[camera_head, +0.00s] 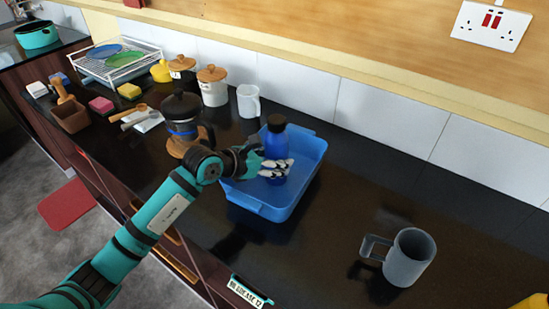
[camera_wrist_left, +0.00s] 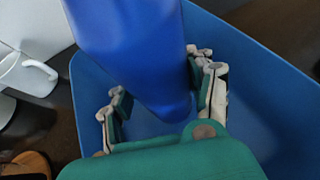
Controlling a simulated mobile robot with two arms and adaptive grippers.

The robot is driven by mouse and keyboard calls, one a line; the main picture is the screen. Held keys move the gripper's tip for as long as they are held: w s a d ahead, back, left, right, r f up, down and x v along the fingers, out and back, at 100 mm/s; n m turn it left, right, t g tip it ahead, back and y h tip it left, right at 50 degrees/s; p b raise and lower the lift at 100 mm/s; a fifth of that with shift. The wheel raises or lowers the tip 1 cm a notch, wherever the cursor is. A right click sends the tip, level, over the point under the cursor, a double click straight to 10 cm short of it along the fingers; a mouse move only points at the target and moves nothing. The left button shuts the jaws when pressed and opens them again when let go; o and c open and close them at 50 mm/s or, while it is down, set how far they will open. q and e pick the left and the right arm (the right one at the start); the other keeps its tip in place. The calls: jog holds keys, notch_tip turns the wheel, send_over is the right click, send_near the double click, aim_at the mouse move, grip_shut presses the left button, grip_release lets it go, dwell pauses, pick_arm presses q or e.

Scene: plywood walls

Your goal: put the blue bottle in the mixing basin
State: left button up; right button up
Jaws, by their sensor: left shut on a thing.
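The blue bottle (camera_head: 276,144) has a black cap and stands upright over the inside of the blue mixing basin (camera_head: 262,211). My left gripper (camera_head: 275,167) is shut on the bottle's lower part, within the basin's rim. In the left wrist view the blue bottle (camera_wrist_left: 135,45) lies between the two fingers of my left gripper (camera_wrist_left: 160,103), with the blue basin (camera_wrist_left: 262,90) around and below it. I cannot tell whether the bottle's base touches the basin floor. My right gripper is not in view.
A grey mug (camera_head: 409,258) stands right of the basin. A French press (camera_head: 183,122), white mug (camera_head: 248,101) and lidded canisters (camera_head: 212,88) stand behind and left. A dish rack (camera_head: 118,66) is farther left. Dark counter between basin and grey mug is clear.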

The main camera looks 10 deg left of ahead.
pick_arm(q)
jog(key=shift+f, duration=0.1)
jog(key=o, duration=1.5)
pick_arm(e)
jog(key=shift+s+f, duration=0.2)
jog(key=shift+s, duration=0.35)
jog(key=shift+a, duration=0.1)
pick_arm(q)
jog(key=shift+r, duration=0.2)
jog(key=shift+s+a+r, duration=0.1)
jog(key=shift+s+a, duration=0.05)
jog(key=shift+s, duration=0.05)
jog(key=b+v, duration=0.2)
jog(key=v, duration=0.9)
jog(key=shift+s+a+r, duration=0.1)
jog(key=shift+s, duration=0.15)
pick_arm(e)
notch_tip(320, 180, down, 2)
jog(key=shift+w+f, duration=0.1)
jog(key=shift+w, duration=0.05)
